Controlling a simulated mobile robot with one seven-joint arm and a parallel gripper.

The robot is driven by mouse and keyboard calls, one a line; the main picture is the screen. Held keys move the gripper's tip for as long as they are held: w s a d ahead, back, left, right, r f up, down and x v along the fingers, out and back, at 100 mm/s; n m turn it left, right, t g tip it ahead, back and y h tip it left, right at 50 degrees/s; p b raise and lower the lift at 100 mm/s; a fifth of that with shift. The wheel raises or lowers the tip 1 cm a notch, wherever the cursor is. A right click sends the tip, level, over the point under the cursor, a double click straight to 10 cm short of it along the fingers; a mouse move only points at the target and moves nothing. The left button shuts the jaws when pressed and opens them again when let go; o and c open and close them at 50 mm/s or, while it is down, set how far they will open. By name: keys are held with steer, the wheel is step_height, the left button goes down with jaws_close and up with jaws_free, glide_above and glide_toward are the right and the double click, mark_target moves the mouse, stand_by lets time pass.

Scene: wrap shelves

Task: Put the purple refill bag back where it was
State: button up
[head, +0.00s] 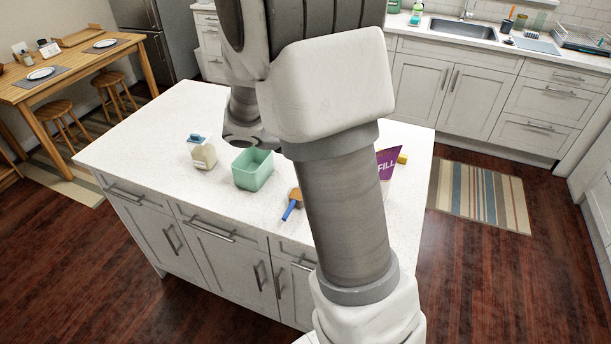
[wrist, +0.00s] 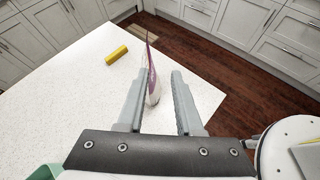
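The purple refill bag (head: 388,164) stands upright on the white island top, partly hidden behind my arm in the head view. In the wrist view the bag (wrist: 153,84) shows nearly edge-on, between the two fingers of my gripper (wrist: 158,78). The fingers are apart, with a clear gap to the right of the bag. The bag looks close to the left finger; I cannot tell whether they touch. My gripper's fingers are hidden in the head view.
A yellow block (head: 402,158) lies near the bag and also shows in the wrist view (wrist: 117,55). A green bin (head: 253,170), a beige container (head: 203,157), a small blue item (head: 196,138) and a blue-handled tool (head: 292,204) are on the island (head: 140,150). Counters line the back.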

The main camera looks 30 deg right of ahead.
steer(key=s+a+r+m+t+y, duration=0.3)
steer(key=s+a+m+y, duration=0.3)
steer(key=a, duration=0.4)
steer(key=s+a+r+m+t+y, duration=0.4)
steer(key=s+a+r+m+y, duration=0.1)
steer(key=a, duration=0.6)
steer(key=s+m+y, duration=0.1)
steer(key=s+m, duration=0.1)
steer(key=m, duration=0.1)
steer(key=shift+s+r+m, duration=0.2)
steer(key=shift+r+m, duration=0.05)
steer(key=shift+m, duration=0.15)
steer(key=shift+d, duration=0.1)
